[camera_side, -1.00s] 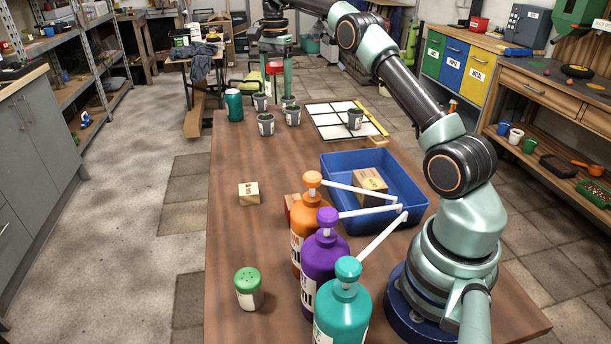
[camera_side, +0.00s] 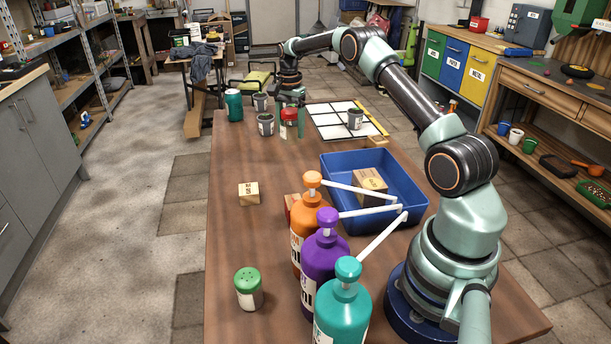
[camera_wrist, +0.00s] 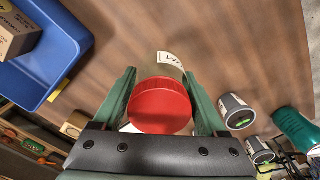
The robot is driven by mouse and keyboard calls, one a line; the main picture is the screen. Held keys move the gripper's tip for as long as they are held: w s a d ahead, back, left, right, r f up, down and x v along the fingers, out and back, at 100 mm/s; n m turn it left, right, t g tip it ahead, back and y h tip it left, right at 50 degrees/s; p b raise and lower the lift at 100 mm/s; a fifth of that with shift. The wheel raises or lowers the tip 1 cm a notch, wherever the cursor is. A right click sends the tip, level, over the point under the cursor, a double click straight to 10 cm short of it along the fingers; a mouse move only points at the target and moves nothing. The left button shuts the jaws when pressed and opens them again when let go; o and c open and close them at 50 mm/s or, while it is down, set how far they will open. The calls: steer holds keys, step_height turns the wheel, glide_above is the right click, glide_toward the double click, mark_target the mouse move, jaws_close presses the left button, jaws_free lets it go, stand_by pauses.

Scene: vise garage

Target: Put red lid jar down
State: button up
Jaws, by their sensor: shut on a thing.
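The red lid jar (camera_side: 289,117) is upright near the far end of the wooden table (camera_side: 237,150), beside the grey cups. In the wrist view its red lid (camera_wrist: 160,105) and labelled body (camera_wrist: 165,66) sit between the two green fingers. My gripper (camera_side: 292,122) is shut around the jar from above. I cannot tell whether the jar's base touches the table. My gripper also shows in the wrist view (camera_wrist: 163,100).
Grey cups (camera_side: 266,124) and (camera_side: 260,102) stand left of the jar, with a teal can (camera_side: 234,105) beyond. A white grid panel (camera_side: 335,122) lies right, holding another cup (camera_side: 355,119). The blue bin (camera_side: 413,200), wooden block (camera_side: 249,194) and pump bottles (camera_side: 322,260) are nearer.

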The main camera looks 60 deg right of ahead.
steer(key=shift+f, duration=3.3)
steer(key=shift+f, duration=0.2)
steer(key=o, duration=1.4)
steer(key=shift+o, duration=0.2)
steer(key=shift+r, duration=0.1)
